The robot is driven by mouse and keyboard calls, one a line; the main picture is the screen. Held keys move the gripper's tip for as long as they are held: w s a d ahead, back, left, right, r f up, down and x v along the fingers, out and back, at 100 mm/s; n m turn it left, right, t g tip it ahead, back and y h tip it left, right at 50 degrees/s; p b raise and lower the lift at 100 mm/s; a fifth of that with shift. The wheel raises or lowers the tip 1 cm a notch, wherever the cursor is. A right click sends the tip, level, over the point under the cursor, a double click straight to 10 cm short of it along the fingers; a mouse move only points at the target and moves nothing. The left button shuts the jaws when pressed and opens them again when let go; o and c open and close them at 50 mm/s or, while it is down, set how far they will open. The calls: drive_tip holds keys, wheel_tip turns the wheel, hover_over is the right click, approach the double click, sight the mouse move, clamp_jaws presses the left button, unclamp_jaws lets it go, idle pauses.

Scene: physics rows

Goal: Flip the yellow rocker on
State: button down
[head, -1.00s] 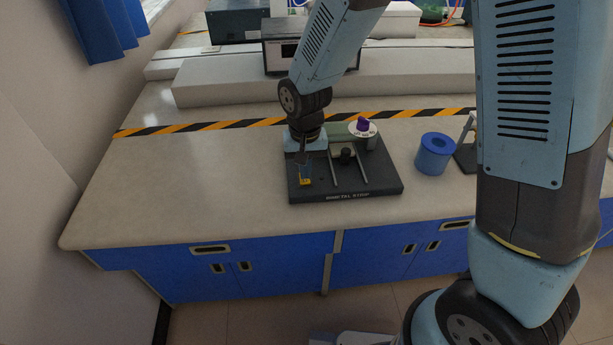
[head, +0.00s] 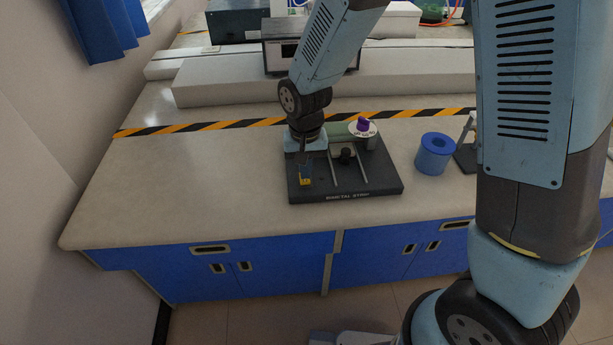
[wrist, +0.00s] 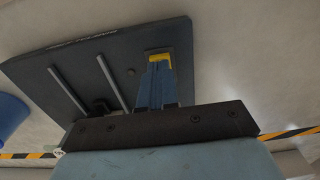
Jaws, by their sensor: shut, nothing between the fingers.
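The yellow rocker (head: 305,181) sits near the left front of a dark board (head: 345,192) on the bench. In the wrist view the yellow rocker (wrist: 159,59) lies just beyond the fingertips, partly covered by them. My gripper (head: 304,170) points down over the left side of the board. Its fingers are together and hold nothing, and in the wrist view the gripper (wrist: 156,75) reaches to the rocker's edge. I cannot tell whether the tips touch it, or which way the rocker is tilted.
The board also carries a slider with two rails (head: 347,157) and a purple knob (head: 363,124) on a white dial. A striped tape (head: 220,125) crosses the bench behind. The bench left of the board is clear.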

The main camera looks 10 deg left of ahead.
drive_tip(key=shift+f, duration=0.85)
idle(0.7)
drive_tip(key=shift+r, duration=3.5)
drive_tip(key=shift+d+r, duration=0.1)
drive_tip(key=d+r+m+t+y, duration=0.1)
drive_tip(key=d+r+t, duration=0.2)
drive_tip(key=d+r, duration=1.3)
drive_tip(key=s+d+r+t, duration=0.1)
drive_tip(key=s+d+r, duration=0.2)
drive_tip(key=s+d, duration=0.2)
drive_tip(key=s+d+r+m+t+h, duration=0.1)
drive_tip(key=s+d+r, duration=0.3)
drive_tip(key=d, duration=0.6)
drive_tip(key=shift+s+r+m+t, duration=0.2)
drive_tip(key=shift+s+m+t, duration=0.1)
drive_tip(key=shift+s, duration=0.65)
